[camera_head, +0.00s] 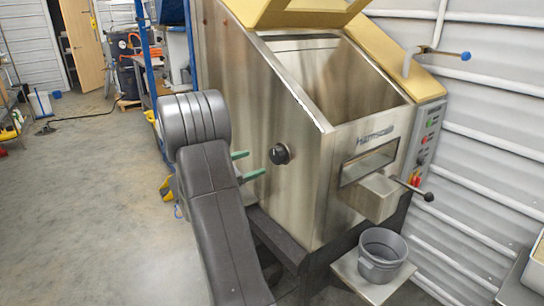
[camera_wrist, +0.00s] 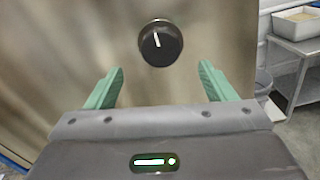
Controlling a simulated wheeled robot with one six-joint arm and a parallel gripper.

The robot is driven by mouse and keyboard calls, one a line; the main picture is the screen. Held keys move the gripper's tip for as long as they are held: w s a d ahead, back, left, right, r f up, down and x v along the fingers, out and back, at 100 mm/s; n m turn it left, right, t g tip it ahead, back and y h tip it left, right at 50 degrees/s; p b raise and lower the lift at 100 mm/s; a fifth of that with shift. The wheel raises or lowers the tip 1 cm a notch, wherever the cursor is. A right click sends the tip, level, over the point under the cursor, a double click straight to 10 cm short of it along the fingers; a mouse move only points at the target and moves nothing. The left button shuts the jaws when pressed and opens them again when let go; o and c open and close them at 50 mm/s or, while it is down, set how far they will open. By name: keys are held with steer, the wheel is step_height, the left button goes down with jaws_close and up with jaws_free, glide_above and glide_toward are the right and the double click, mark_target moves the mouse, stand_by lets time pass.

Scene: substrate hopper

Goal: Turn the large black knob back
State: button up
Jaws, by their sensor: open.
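The large black knob (camera_head: 281,153) sits on the left steel side wall of the hopper (camera_head: 300,190). In the wrist view the knob (camera_wrist: 161,43) is round, with a white pointer line running nearly straight up, tilted slightly left. My gripper (camera_head: 246,165) has two green fingers and is open and empty. It is just left of the knob in the head view, apart from it. In the wrist view the gripper (camera_wrist: 160,82) has its fingers spread wider than the knob, which appears beyond the tips and roughly centred between them.
A grey bucket (camera_head: 382,255) stands on a small shelf below the hopper's chute. A lever with a black ball (camera_head: 429,197) and one with a blue ball (camera_head: 465,56) stick out at the right. A steel table (camera_wrist: 300,50) is at the right.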

mark_target(273, 155)
steer(key=x, duration=0.9)
steer(key=shift+d+p, duration=0.15)
steer(key=shift+p, duration=0.25)
steer(key=c, duration=1)
steer(key=shift+w+r+n+p, duration=0.1)
steer(key=shift+r+n+p, duration=0.05)
steer(key=shift+n+p, duration=0.75)
steer(key=n+p, duration=0.3)
steer(key=n, duration=0.1)
steer(key=n+p, duration=0.2)
steer(key=n, duration=0.1)
steer(key=n+p, duration=0.2)
steer(key=shift+w+f+n, duration=0.15)
steer(key=shift+f+n, duration=0.05)
steer(key=shift+n, duration=0.2)
